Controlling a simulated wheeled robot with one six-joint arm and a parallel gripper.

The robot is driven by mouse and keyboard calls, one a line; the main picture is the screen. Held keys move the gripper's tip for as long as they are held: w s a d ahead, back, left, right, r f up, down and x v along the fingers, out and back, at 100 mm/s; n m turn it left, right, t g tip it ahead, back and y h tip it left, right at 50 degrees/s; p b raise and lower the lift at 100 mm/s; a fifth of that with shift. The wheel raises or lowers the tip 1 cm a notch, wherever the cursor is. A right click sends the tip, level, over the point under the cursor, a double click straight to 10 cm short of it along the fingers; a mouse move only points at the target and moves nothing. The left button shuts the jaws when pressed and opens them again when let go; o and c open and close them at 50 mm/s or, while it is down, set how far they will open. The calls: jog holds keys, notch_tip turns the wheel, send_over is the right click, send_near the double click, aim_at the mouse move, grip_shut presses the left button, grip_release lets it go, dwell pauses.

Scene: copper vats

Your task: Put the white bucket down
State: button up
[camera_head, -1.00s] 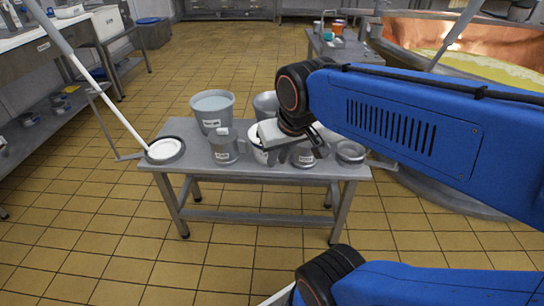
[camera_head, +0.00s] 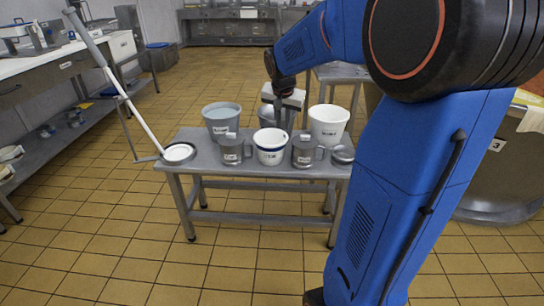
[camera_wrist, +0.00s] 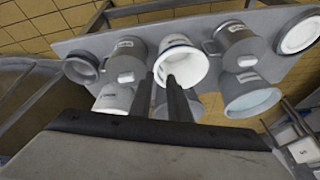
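A white bucket with a dark blue rim (camera_head: 271,147) stands upright at the front middle of the metal table (camera_head: 255,172). It also shows in the wrist view (camera_wrist: 187,62), beyond my fingertips. A larger plain white bucket (camera_head: 328,125) stands upright at the back right of the table, and at the left in the wrist view (camera_wrist: 113,100). My gripper (camera_head: 283,108) is low over the back middle, by a grey bucket (camera_head: 266,117) that it partly hides. In the wrist view its two dark fingers (camera_wrist: 161,88) are apart, with nothing visibly clamped between them.
A grey bucket of water (camera_head: 221,118) stands back left. Two grey jugs (camera_head: 232,151) (camera_head: 305,152) flank the blue-rimmed bucket. A white-topped round dish (camera_head: 179,153) lies at the left end, and a small grey pot (camera_head: 342,155) at the right.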

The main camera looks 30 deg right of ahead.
send_near(283, 148)
jog(key=x, duration=0.4)
jog(key=w+d+x, duration=0.1)
jog(key=x, duration=0.2)
jog(key=shift+r, duration=0.25)
jog(key=shift+x, duration=2.6)
jog(key=shift+a+m, duration=0.2)
jog(key=shift+m, duration=0.1)
jog(key=shift+c, duration=0.2)
grip_shut()
